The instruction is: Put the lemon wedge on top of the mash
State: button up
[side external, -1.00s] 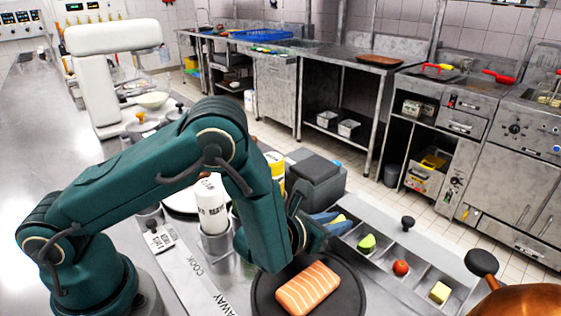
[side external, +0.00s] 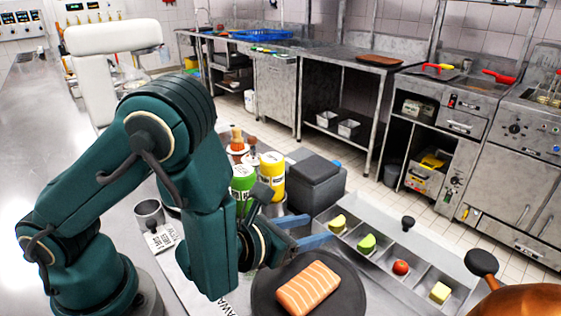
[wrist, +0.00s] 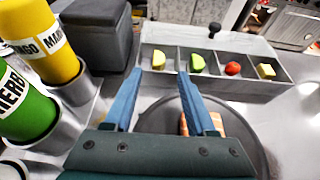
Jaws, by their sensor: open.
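The yellow lemon wedge (side external: 338,223) lies in the leftmost compartment of the metal tray. It also shows in the wrist view (wrist: 159,60), ahead of my fingertips. My gripper (side external: 312,234) is open and empty, its blue fingers pointing toward the tray but short of the wedge. In the wrist view my gripper (wrist: 160,78) has its fingers spread well apart, with the wedge beyond the gap. I cannot see the mash in either current view; my arm covers part of the counter.
The tray (wrist: 216,88) also holds a green wedge (side external: 366,243), a red tomato (side external: 401,267) and a pale yellow cube (side external: 440,292). A salmon piece (side external: 308,287) lies on a dark round pan (side external: 350,300). Green (wrist: 24,108) and yellow (wrist: 45,45) bottles stand left of my gripper.

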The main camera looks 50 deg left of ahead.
jog(key=shift+v, duration=1.15)
jog(key=shift+s+r, duration=0.2)
jog(key=shift+s, duration=0.25)
jog(key=shift+c, duration=1.1)
